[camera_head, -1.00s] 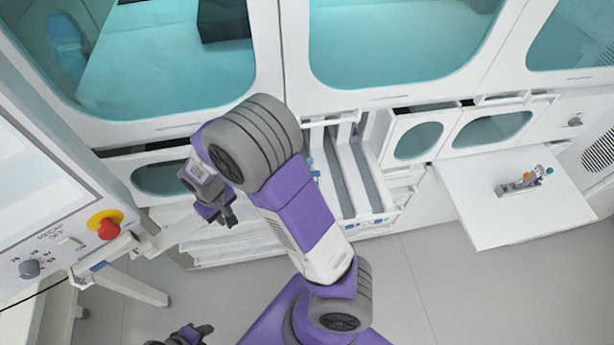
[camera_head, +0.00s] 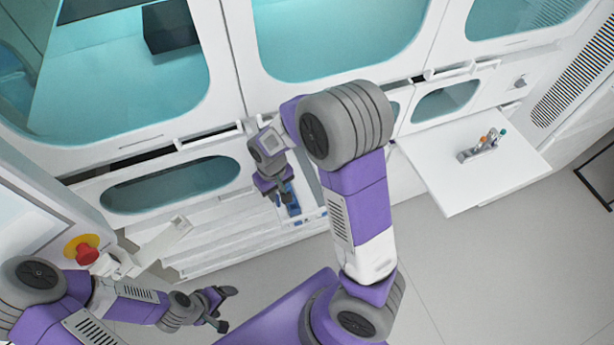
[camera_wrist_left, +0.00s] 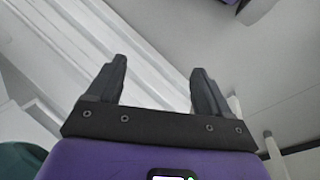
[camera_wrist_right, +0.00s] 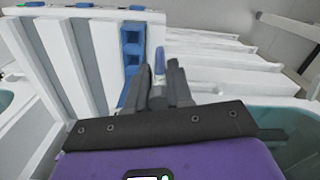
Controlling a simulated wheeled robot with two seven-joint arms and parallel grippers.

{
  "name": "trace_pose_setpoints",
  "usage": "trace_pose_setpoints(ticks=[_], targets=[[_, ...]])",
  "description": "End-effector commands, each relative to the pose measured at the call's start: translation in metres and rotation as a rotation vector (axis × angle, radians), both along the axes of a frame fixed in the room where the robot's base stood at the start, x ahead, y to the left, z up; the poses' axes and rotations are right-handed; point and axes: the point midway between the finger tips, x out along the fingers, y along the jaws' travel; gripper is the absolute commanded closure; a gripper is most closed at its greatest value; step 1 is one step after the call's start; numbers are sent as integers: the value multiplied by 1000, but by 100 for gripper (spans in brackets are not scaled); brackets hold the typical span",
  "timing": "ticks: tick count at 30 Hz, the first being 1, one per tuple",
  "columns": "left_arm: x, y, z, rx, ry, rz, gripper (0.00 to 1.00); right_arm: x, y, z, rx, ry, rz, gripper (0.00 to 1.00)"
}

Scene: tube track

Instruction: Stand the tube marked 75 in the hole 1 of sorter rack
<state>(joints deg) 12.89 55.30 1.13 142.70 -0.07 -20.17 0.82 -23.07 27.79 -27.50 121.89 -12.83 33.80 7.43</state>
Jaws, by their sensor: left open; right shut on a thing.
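My right gripper (camera_head: 274,192) is shut on a slim tube with a blue end (camera_wrist_right: 160,62), which stands up between the fingers (camera_wrist_right: 164,85) in the right wrist view. Its number cannot be read. A blue holder with openings (camera_wrist_right: 131,62) lies just left of the tube in that view; blue also shows near this gripper in the head view (camera_head: 291,203). A small grey rack (camera_head: 478,151) with orange- and teal-topped tubes stands on the white shelf at the right. I cannot tell which is the sorter rack. My left gripper (camera_head: 222,308) is open and empty, low at the left.
The white shelf (camera_head: 500,180) is mostly clear around the small rack. White lanes with grey strips (camera_wrist_right: 65,55) lie beside the blue holder. A panel with a red button (camera_head: 86,252) stands at the left, and teal-windowed cabinet fronts (camera_head: 330,40) at the back.

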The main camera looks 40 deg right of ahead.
Motion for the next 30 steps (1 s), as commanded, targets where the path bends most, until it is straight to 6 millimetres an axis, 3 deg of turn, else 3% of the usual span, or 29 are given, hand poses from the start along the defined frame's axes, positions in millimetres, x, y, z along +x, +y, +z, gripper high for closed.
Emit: trace_pose_setpoints(ticks=[1,3,9,30], targets=[[0,0,16,0,-1,0,12,-4,-10,19,5,0,3,100],[0,0,26,0,-1,0,1,-10,-19,32,4,-1,19,100],[0,0,39,0,-1,0,0,-19,-37,50,-7,-11,46,100],[0,0,-1,0,-1,0,0,-19,-39,2,-9,-11,49,100]])
